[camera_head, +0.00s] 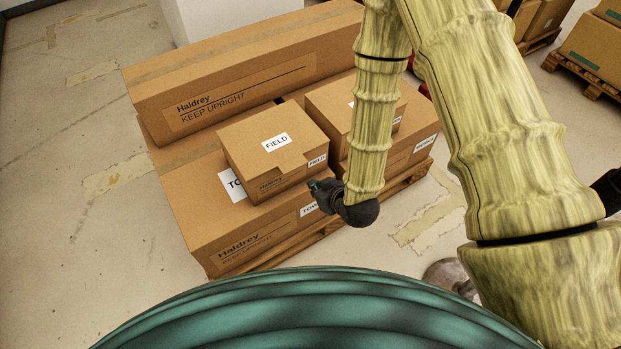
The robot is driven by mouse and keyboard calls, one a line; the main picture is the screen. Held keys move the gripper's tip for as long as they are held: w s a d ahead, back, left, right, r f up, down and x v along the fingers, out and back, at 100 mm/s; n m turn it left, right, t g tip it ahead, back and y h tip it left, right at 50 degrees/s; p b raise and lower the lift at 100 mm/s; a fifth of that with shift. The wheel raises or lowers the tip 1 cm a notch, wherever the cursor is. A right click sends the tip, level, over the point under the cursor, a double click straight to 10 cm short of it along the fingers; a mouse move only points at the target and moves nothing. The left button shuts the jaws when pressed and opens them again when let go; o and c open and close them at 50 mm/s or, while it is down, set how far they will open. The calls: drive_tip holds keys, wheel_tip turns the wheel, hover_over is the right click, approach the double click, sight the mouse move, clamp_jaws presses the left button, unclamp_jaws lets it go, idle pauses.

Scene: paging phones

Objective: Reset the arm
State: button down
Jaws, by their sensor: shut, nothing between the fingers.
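My arm, in mottled yellow sleeves, rises at the right, bends beyond the top edge and hangs down in the middle. My gripper (320,190), small and dark, is at its lower end, pointing left. It is shut and empty. In the picture it lies over the front right corner of a large carton, just right of the small FIELD box (262,160). I cannot tell whether it touches any box.
The FIELD box and another box (330,105) sit on large cartons on a wooden pallet (285,250). A long Haldrey carton (230,85) lies behind. More loaded pallets (590,80) stand at far right. Bare floor (70,210) is at left.

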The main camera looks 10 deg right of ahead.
drive_tip(key=s+d+f+m+g+h+p, duration=0.1)
drive_tip(key=s+d+m+g+p, duration=0.1)
drive_tip(key=s+d, duration=0.3)
drive_tip(key=s+d+f+m+g+h+p, duration=0.2)
drive_tip(key=s+d+g, duration=0.2)
drive_tip(key=s, duration=0.9)
drive_tip(key=s+d+f+m+g+h+p, duration=0.1)
drive_tip(key=s+d+f+g+p, duration=0.1)
drive_tip(key=s+d, duration=0.4)
drive_tip(key=s, duration=0.3)
drive_tip(key=shift+s+d+f+m+g, duration=0.15)
drive_tip(key=shift+s+d+m+g, duration=0.1)
drive_tip(key=shift+d+m+g, duration=0.15)
